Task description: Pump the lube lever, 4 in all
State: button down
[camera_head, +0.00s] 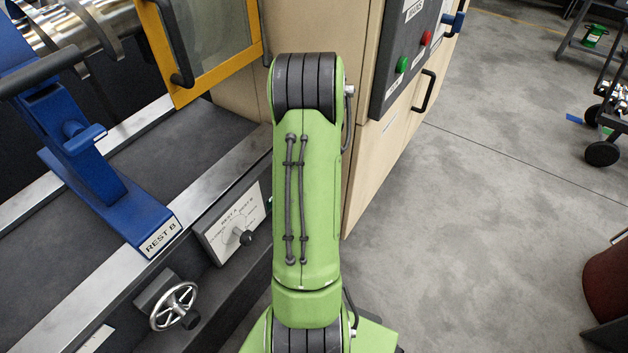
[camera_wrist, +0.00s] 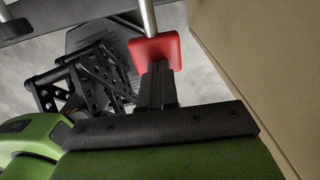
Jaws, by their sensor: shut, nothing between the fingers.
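In the wrist view a bright metal rod comes down from the top and ends in a red block (camera_wrist: 154,52), which looks like the lube lever's grip. My gripper (camera_wrist: 158,78) shows as narrow black fingers rising from a black plate. The fingers are shut with nothing between them, and their tips overlap the lower part of the red block in the picture. I cannot tell whether they touch it. In the head view my green arm stands mid-frame and hides the gripper; the red block does not show there.
A beige cabinet (camera_head: 393,150) with a button panel (camera_head: 405,60) stands beside my arm. An open yellow-framed door (camera_head: 205,50), a blue rest (camera_head: 75,135), a selector plate (camera_head: 235,225) and a handwheel (camera_head: 174,305) are at left. The grey floor (camera_head: 490,210) at right is largely clear.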

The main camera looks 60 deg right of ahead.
notch_tip(320, 180, up, 12)
jog(key=s+p, duration=0.1)
jog(key=p, duration=0.2)
jog(key=shift+s+f, duration=0.15)
jog(key=shift+s, duration=0.1)
jog(key=shift+a, duration=0.15)
dwell(1.9)
